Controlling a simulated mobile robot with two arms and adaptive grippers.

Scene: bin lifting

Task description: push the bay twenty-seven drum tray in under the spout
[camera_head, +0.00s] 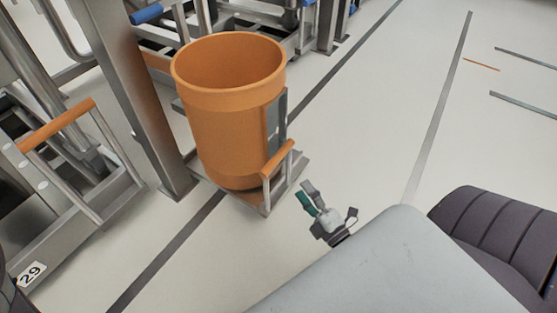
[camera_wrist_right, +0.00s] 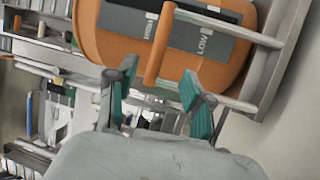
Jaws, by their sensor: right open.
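An orange drum (camera_head: 228,120) stands upright on a grey metal tray (camera_head: 252,201), drawn out beside a steel post. The tray's front has an orange grip bar, the handle (camera_head: 278,158), on metal uprights. My right gripper (camera_head: 326,203) is open, just right of the handle and apart from it in the head view. In the right wrist view its two green-padded fingers (camera_wrist_right: 158,82) are spread, with the orange handle (camera_wrist_right: 160,45) appearing between and beyond them. The drum (camera_wrist_right: 105,35) there carries a grey HIGH/LOW plate (camera_wrist_right: 203,38). I see no spout and no bay number on this tray.
A neighbouring bay at left has its own orange handle (camera_head: 57,125) and a 29 plate (camera_head: 31,274). A steel post (camera_head: 135,90) stands left of the drum. A blue handle (camera_head: 147,13) is behind. The floor (camera_head: 350,130) right of the drum is clear.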

